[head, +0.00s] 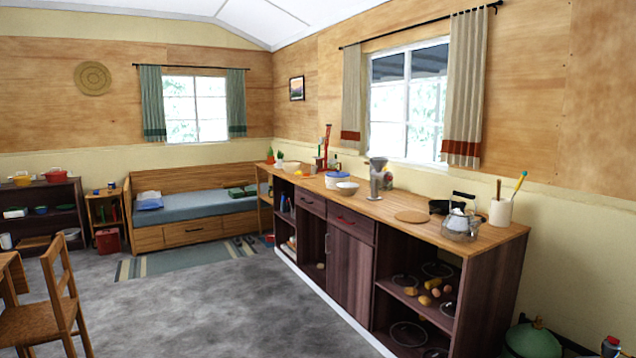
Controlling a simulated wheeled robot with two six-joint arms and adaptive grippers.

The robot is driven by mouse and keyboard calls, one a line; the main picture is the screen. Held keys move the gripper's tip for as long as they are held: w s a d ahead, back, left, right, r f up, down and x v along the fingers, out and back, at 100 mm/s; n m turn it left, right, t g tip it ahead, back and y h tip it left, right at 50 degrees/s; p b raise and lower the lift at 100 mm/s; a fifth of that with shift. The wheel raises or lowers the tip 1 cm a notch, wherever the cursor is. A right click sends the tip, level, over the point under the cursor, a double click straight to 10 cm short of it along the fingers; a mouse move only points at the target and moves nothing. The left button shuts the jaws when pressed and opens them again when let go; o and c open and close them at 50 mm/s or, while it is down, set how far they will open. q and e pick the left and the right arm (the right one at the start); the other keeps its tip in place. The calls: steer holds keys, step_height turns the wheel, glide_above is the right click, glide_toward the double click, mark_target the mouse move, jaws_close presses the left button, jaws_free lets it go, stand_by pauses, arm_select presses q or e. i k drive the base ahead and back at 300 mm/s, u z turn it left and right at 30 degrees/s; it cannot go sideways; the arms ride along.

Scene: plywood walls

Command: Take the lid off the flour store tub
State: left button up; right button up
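A white tub (336,184) with a blue lid (338,174) stands on the wooden counter against the right wall. It looks like the flour store tub, but no label can be read from here. The lid appears to sit on top of the tub. A pale bowl (347,188) stands close in front of the tub and may hide part of it. Neither of my grippers is in view.
A wooden chair (50,307) stands at left. The grey floor (215,315) before the counter is clear.

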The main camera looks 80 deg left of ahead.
mark_target(331, 182)
steer(key=u, duration=3.15)
steer(key=i, duration=1.25)
steer(key=u, duration=0.7)
steer(key=i, duration=2.7)
steer(key=z, duration=0.8)
steer(key=i, duration=1.75)
steer(key=z, duration=0.85)
